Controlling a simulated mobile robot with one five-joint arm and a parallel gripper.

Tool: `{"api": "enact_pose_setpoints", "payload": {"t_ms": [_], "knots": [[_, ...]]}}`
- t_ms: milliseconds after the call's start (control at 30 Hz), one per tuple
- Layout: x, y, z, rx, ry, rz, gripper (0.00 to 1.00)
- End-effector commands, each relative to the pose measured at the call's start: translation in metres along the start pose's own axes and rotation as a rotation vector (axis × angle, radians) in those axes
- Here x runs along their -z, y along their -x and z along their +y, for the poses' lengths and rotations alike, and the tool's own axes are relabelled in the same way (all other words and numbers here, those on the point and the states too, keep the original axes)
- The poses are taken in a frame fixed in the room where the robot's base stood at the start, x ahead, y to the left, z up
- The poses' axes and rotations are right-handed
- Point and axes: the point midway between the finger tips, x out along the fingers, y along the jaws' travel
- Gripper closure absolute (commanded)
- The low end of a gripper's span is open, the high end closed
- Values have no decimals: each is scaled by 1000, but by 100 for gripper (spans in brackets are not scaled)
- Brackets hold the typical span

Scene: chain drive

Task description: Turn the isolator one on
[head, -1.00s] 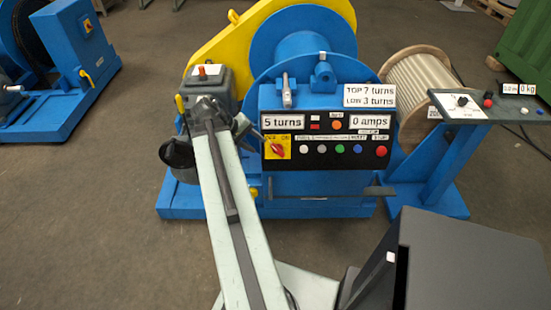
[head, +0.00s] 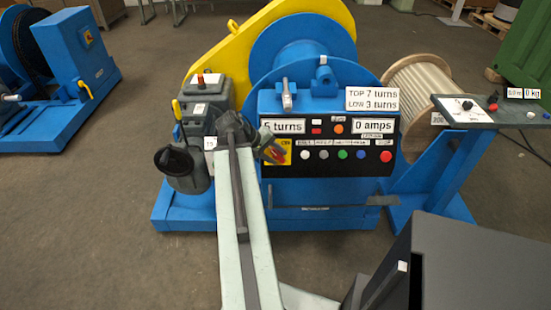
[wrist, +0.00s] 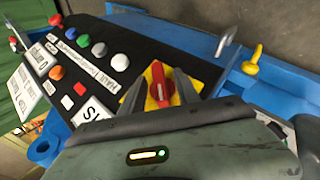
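The isolator is a red rotary knob on a yellow plate (head: 286,143) at the left end of the black control panel; the gripper hides much of it in the head view. In the wrist view the red knob (wrist: 159,84) sits between the two dark fingers of my gripper (wrist: 161,96). One finger is on each side of it, spread apart, and I cannot tell whether either touches it. In the head view my gripper (head: 270,150) is at the isolator, reaching in from the left.
The panel (head: 330,160) has several push buttons and the displays "5 turns" and "0 amps". A yellow hook-like part (wrist: 252,62) stands beyond the panel. A small console (head: 480,110) is at the right.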

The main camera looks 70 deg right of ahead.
Motion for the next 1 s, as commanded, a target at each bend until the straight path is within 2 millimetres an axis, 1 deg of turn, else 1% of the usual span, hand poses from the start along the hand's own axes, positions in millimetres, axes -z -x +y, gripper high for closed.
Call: {"api": "enact_pose_setpoints", "payload": {"t_ms": [33,67,100,167,200,467,633,767,1000], "knots": [[0,1,0,0,0,0,62],[0,1,0,0,0,0,67],[0,1,0,0,0,0,78],[0,1,0,0,0,0,95],[0,1,0,0,0,0,100],[0,2,1,8,-6,1,100],[0,2,3,50,-36,0,100],[0,3,4,112,-81,0,100],[0,3,6,284,-203,0,100]]}}
